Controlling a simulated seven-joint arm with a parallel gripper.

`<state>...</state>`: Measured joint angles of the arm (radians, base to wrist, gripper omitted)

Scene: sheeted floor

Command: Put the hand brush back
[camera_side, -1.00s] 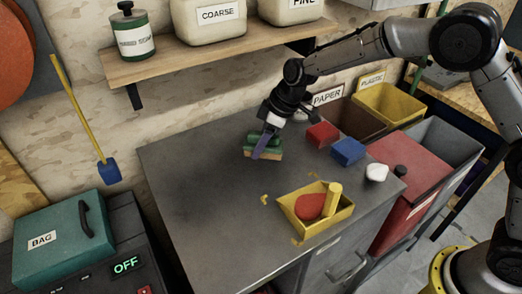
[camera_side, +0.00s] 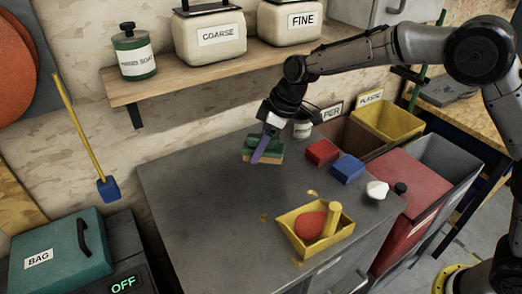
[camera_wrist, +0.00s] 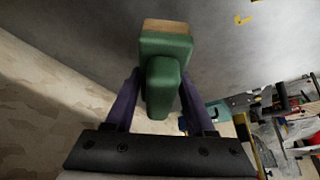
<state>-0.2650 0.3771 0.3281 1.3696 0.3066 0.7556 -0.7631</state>
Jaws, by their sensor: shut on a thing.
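The hand brush (camera_side: 262,147) has a green body and handle with a tan bristle side underneath. My gripper (camera_side: 266,154), with purple fingers, is shut on it. In the side view the brush is over the back part of the grey cabinet top (camera_side: 200,210), apparently a little above it. In the wrist view the green brush (camera_wrist: 165,48) lies between the two purple fingers, its tan edge at the top of the picture. Part of the brush is hidden by the near finger in the side view.
A wooden shelf (camera_side: 190,84) with soap and jars hangs behind. On the cabinet stand red (camera_side: 321,152) and blue (camera_side: 347,168) blocks, a white lump (camera_side: 377,190) and a yellow tray (camera_side: 340,237). Bins stand at right. The cabinet top's left side is clear.

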